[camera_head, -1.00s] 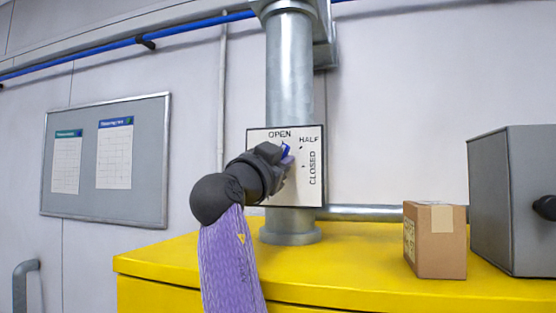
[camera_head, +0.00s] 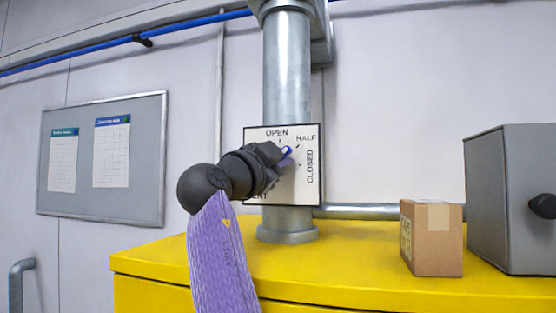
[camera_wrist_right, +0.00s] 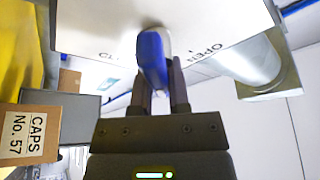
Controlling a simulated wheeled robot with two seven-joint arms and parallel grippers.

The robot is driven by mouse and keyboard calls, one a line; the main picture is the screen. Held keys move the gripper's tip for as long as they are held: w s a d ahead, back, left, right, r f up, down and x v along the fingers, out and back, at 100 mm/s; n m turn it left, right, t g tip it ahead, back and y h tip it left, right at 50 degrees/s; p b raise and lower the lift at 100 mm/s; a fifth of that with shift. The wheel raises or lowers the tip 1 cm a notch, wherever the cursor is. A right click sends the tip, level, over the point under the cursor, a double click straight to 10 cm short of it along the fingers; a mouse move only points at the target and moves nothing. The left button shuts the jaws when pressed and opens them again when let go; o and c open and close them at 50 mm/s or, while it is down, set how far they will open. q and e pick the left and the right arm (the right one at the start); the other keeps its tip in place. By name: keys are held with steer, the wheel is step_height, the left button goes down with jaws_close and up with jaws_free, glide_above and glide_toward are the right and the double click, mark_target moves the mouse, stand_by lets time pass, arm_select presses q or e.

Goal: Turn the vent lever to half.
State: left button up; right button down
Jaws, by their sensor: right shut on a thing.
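The vent lever (camera_head: 287,151) has a blue handle and sits on a white plate (camera_head: 255,188) marked OPEN, HALF and CLOSED, fixed in front of a metal pipe. Its visible tip points up and right, between OPEN and HALF, closer to the HALF mark. My right gripper (camera_head: 277,158) comes from the lower left and is shut on the lever, hiding its lower part and pivot. In the right wrist view the blue handle (camera_wrist_right: 152,62) lies between the fingers (camera_wrist_right: 160,90), with the plate behind. My left gripper is in neither view.
A yellow cabinet top (camera_head: 345,262) lies below the plate. A cardboard box (camera_head: 432,240) and a grey box (camera_head: 510,200) with a black knob stand on it at the right. A notice board (camera_head: 102,205) hangs on the left wall.

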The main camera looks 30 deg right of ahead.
steer(key=shift+r, duration=0.1)
steer(key=c, duration=0.6)
jaws_free()
steer(key=shift+a, duration=0.15)
steer(key=b+v, duration=0.5)
steer(key=v, duration=0.4)
steer(key=shift+s+a, duration=0.2)
steer(key=shift+a, duration=0.05)
